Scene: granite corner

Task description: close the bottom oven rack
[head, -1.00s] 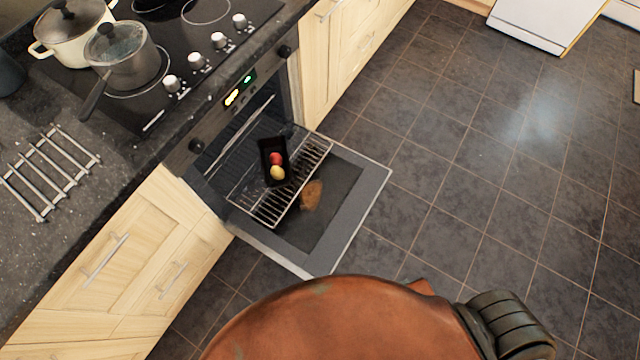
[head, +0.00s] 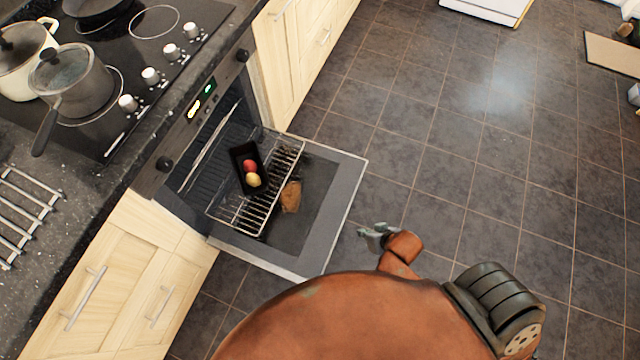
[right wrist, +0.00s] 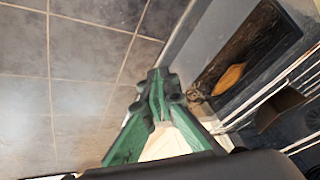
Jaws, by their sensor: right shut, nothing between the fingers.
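The oven rack (head: 228,219) is a wire shelf slid partly out of the oven, above the lowered oven door (head: 346,198). A black tray (head: 240,178) holding a red and a yellow round item sits on it. In the right wrist view the rack's wires (right wrist: 268,92) show at the right edge. My right gripper (head: 376,236) is beyond the door's outer edge, over the floor and apart from the rack. In the right wrist view its green fingers (right wrist: 158,88) are together and empty. My left gripper is not in view.
A brown patch or piece (head: 291,197) shows on the door's inner face; it also shows in the right wrist view (right wrist: 229,78). A pot (head: 77,80) with a handle stands on the hob. The tiled floor (head: 470,150) right of the door is clear.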

